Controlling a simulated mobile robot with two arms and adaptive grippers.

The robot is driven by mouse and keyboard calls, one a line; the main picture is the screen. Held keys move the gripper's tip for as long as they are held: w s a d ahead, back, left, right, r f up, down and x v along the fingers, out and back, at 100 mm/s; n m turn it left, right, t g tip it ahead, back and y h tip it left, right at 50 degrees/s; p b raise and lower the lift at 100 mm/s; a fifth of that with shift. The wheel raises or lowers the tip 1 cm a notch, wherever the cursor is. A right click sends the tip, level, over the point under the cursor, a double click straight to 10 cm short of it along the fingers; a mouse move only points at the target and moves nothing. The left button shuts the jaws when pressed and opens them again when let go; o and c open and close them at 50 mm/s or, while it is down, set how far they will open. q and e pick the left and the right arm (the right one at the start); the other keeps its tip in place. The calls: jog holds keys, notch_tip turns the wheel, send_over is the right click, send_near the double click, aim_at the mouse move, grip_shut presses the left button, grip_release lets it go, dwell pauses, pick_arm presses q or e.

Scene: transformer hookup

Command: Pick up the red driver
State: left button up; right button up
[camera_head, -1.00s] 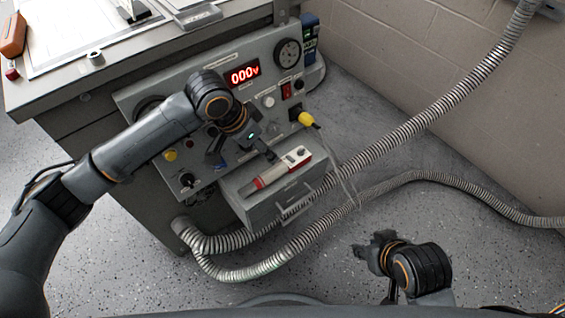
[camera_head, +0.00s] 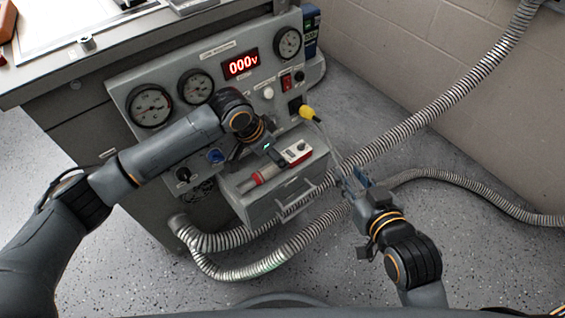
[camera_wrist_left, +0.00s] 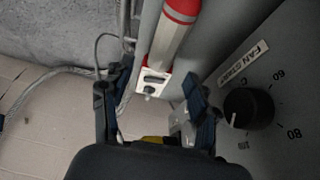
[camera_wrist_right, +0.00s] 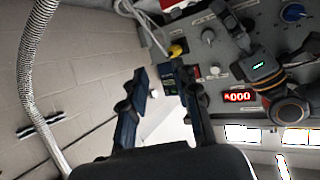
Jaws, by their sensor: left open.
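The red driver looks like a red-and-white cylinder (camera_head: 262,177), lying on top of the small grey box on the panel's front. A white-and-red block (camera_head: 298,151) shows at its far end; I cannot tell if they are one piece. My left gripper (camera_head: 272,155) is over it from above. In the left wrist view, the cylinder (camera_wrist_left: 172,38) is beyond the open fingers (camera_wrist_left: 155,85), and its white end block (camera_wrist_left: 152,83) shows between the tips. Contact is not clear. My right gripper (camera_head: 355,182) is empty, fingers apart, right of the box; it also shows in the right wrist view (camera_wrist_right: 155,78).
The grey box (camera_head: 290,190) has a handle in front. The control panel (camera_head: 215,60) with gauges, knobs and a 000V display stands behind. A yellow plug (camera_head: 309,113) has a thin cable hanging near my right gripper. Corrugated hoses (camera_head: 440,115) cross the floor and wall side.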

pick_arm(q)
jog(key=b+x, duration=0.2)
jog(key=x, duration=0.2)
jog(key=shift+a+f, duration=0.1)
jog(key=shift+f, duration=0.35)
grip_shut()
pick_arm(e)
notch_tip(320, 180, up, 10)
jog(key=w+a+t+y, duration=0.2)
jog(key=t, duration=0.4)
jog(key=shift+r, duration=0.25)
